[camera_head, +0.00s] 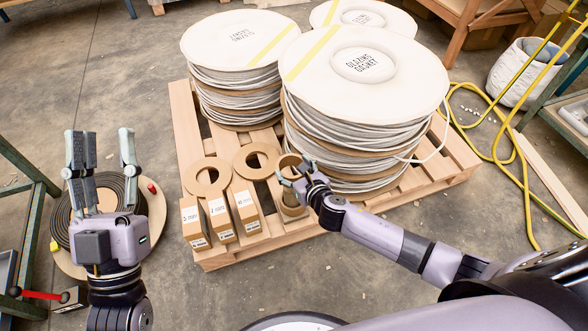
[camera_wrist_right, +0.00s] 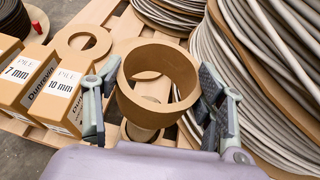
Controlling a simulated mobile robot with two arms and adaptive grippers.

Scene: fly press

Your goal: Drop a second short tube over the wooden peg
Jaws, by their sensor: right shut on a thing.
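A short brown cardboard tube (camera_wrist_right: 158,75) sits between the fingers of my right gripper (camera_wrist_right: 158,98), which is shut on it; in the head view the tube (camera_head: 288,161) shows at the fingertips, over the pallet's front. A second cardboard piece (camera_head: 292,208) shows just below the gripper. It also shows below the held tube in the wrist view (camera_wrist_right: 140,133), partly hidden. I cannot make out the wooden peg. My left gripper (camera_head: 103,142) is open and empty, up at the left, away from the pallet.
The wooden pallet (camera_head: 215,255) carries big cable reels (camera_head: 365,65), flat cardboard rings (camera_head: 207,190) and several small boxes (camera_head: 220,218) left of the held tube. A reel stands close on the right. A black coil (camera_head: 60,225) lies on the floor at left.

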